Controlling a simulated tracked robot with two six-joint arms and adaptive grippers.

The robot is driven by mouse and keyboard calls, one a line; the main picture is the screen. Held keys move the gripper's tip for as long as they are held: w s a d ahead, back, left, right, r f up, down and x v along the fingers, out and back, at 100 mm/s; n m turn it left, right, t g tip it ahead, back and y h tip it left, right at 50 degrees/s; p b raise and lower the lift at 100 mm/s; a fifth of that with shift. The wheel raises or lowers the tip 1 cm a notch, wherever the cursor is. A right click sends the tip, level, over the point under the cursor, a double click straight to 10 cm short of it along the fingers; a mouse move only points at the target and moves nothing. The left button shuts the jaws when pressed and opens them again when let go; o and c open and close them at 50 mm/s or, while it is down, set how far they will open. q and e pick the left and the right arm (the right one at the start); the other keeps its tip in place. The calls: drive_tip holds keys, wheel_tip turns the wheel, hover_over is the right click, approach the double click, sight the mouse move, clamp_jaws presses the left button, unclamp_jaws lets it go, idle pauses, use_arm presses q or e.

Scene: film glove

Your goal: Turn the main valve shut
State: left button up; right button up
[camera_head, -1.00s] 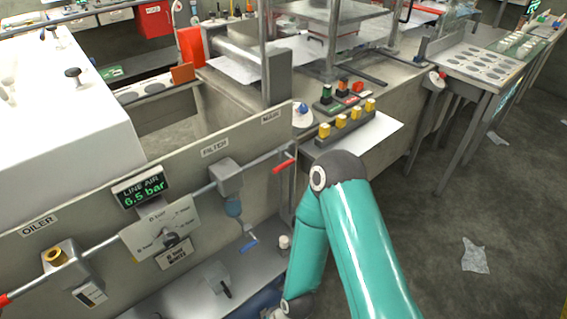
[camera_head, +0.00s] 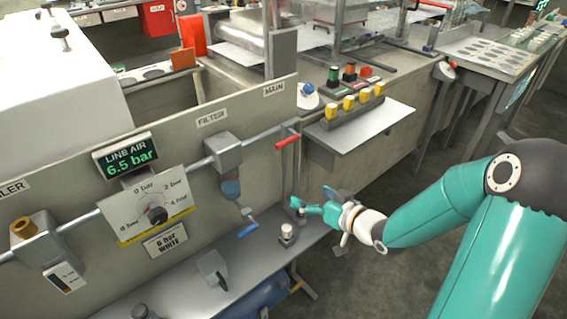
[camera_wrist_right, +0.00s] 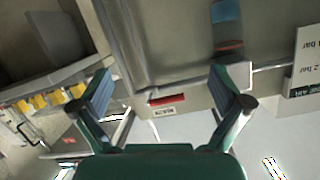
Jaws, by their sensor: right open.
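The main valve's red lever (camera_head: 288,142) is on the air pipe at the right end of the grey panel, below the MAIN label (camera_head: 274,89). The lever lies roughly along the pipe. In the right wrist view the red lever (camera_wrist_right: 168,99) shows between and beyond the fingers. My right gripper (camera_head: 312,203) is open and empty, below and slightly right of the lever, apart from it. Its two spread fingers show in the wrist view (camera_wrist_right: 160,74). My left gripper is not in view.
The filter (camera_head: 226,152) and gauge (camera_head: 150,205) are on the pipe to the left. The display (camera_head: 127,156) reads 6.5 bar. A shelf with yellow buttons (camera_head: 364,95) juts out to the right.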

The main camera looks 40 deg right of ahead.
sight(289, 143)
drive_tip(key=s+d+r+n+t+b, duration=0.3)
drive_tip(key=s+r, duration=0.1)
drive_tip(key=r, duration=0.5)
drive_tip(key=w, duration=0.5)
drive_tip(key=w+a+p, duration=0.1)
drive_tip(key=w, duration=1)
drive_tip(key=shift+a+f, duration=0.2)
drive_tip(key=shift+a, duration=0.15)
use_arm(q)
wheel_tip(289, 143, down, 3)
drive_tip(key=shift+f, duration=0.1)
use_arm(e)
drive_tip(key=shift+c, duration=0.2)
